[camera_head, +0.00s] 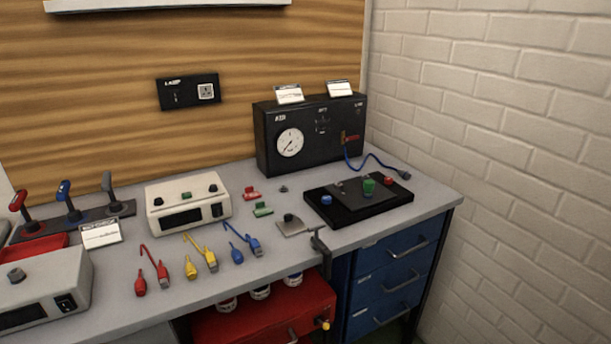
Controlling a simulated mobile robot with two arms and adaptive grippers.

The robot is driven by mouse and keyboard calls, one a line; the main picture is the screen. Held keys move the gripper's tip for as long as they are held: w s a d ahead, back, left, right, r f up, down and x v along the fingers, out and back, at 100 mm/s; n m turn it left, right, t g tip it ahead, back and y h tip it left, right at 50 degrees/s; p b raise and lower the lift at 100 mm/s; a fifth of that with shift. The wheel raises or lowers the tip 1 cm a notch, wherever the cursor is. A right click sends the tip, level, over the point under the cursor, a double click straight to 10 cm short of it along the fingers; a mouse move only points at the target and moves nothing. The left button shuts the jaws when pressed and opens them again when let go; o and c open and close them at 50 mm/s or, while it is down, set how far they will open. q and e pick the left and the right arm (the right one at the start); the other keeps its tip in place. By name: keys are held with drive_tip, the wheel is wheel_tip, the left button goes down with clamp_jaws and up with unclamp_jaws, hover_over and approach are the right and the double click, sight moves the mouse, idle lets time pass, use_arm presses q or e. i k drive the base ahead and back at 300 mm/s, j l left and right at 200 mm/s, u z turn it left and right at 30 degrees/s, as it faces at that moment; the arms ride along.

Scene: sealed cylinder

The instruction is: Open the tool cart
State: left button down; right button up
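A red cabinet (265,318), which looks like the tool cart, stands under the front of the workbench. Only its upper part shows, and the picture's lower edge cuts it off. Several small white containers (260,292) stand on its top, partly hidden by the bench edge. A yellow-orange knob (324,324) sits at its right front, and part of a handle shows near the bottom edge. I cannot tell whether any of its drawers is open. Neither of my grippers is in view.
The grey workbench (330,255) holds a black gauge box (310,135), a black tray (340,208), white boxes and coloured leads. A dark clamp (320,245) hangs over its front edge above the cart. Blue drawers (390,285) are at right, beside a white brick wall (520,150).

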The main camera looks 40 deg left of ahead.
sight(288, 314)
drive_tip(key=u, duration=1.6)
